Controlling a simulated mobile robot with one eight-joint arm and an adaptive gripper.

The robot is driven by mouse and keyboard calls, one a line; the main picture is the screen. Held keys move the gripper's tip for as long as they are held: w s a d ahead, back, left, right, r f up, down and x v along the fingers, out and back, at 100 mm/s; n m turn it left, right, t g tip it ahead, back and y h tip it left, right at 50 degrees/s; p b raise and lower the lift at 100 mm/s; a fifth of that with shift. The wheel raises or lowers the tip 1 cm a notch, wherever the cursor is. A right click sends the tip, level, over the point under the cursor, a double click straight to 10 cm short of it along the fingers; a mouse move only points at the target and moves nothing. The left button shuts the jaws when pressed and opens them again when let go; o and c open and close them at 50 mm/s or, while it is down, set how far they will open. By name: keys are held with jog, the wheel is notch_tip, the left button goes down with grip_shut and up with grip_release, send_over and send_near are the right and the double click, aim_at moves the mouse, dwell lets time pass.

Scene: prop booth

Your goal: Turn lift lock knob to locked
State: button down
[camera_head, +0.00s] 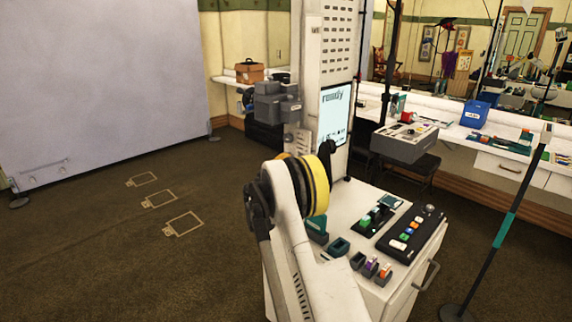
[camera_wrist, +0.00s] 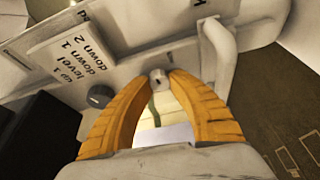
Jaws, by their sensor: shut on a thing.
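In the wrist view a small pale grey knob (camera_wrist: 160,77) sticks out from a light grey panel, between the two orange fingertips of my gripper (camera_wrist: 160,82). The fingers are shut on this knob, one on each side. A dark mark shows on its face; I cannot read its setting. I take it to be the lift lock knob, though no lock label is readable. In the head view my arm hides the gripper and the knob.
In the wrist view, a darker round knob (camera_wrist: 98,96) sits left of the fingers, below a level label plate (camera_wrist: 75,55). A bent grey handle (camera_wrist: 220,48) is close on the right. In the head view, a control panel (camera_head: 412,236) lies on the white cart (camera_head: 345,285).

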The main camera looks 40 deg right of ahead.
jog(key=shift+m, duration=0.3)
dwell(0.4)
jog(key=c, duration=1.2)
grip_release()
jog(key=shift+o, duration=0.2)
jog(key=v, duration=1.2)
jog(key=shift+f, duration=0.1)
